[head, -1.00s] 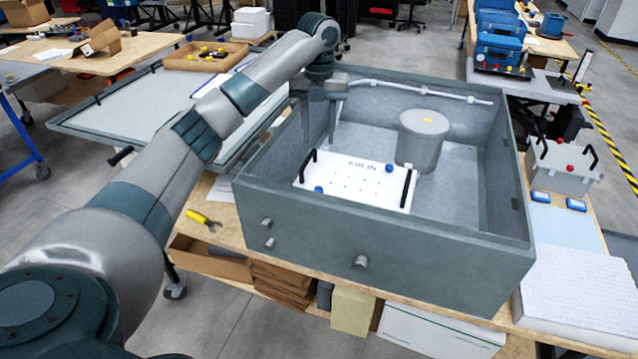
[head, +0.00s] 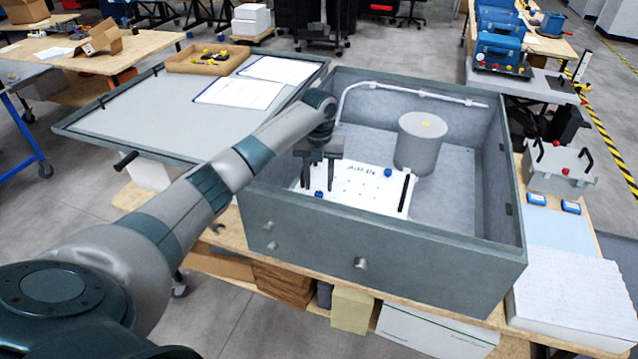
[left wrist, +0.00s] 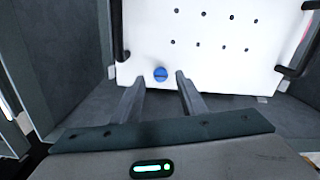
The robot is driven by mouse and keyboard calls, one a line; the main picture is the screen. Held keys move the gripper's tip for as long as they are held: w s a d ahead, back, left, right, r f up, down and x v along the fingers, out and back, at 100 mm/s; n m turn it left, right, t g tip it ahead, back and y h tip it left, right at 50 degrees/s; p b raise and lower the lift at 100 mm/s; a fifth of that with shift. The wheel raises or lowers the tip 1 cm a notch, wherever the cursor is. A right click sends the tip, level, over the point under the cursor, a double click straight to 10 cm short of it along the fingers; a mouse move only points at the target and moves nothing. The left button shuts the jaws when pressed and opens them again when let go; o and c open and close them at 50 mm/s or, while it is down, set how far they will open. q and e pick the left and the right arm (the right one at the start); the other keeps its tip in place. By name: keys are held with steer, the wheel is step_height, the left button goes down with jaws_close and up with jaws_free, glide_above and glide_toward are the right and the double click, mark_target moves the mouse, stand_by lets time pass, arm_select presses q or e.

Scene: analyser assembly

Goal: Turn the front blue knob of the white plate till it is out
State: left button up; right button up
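The white plate (head: 355,199) lies inside the grey box (head: 300,222), with black handles at its sides. Its front blue knob (head: 318,194) is near the front left corner; the other blue knob (head: 388,173) is near the back. In the left wrist view the front knob (left wrist: 161,74) is seated in the plate near its edge. My left gripper (head: 318,188) is open over the front left part of the plate. My right gripper is not in view.
A grey cylinder (head: 421,143) stands in the box behind the plate. The box walls rise around the plate, and a pipe (head: 420,94) runs along the back wall. The open lid (head: 150,115) with white sheets lies to the left.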

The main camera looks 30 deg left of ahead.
mark_target(319, 192)
arm_select(q)
steer(key=shift+f+p, duration=0.35)
steer(key=shift+f, duration=1.15)
jaws_close()
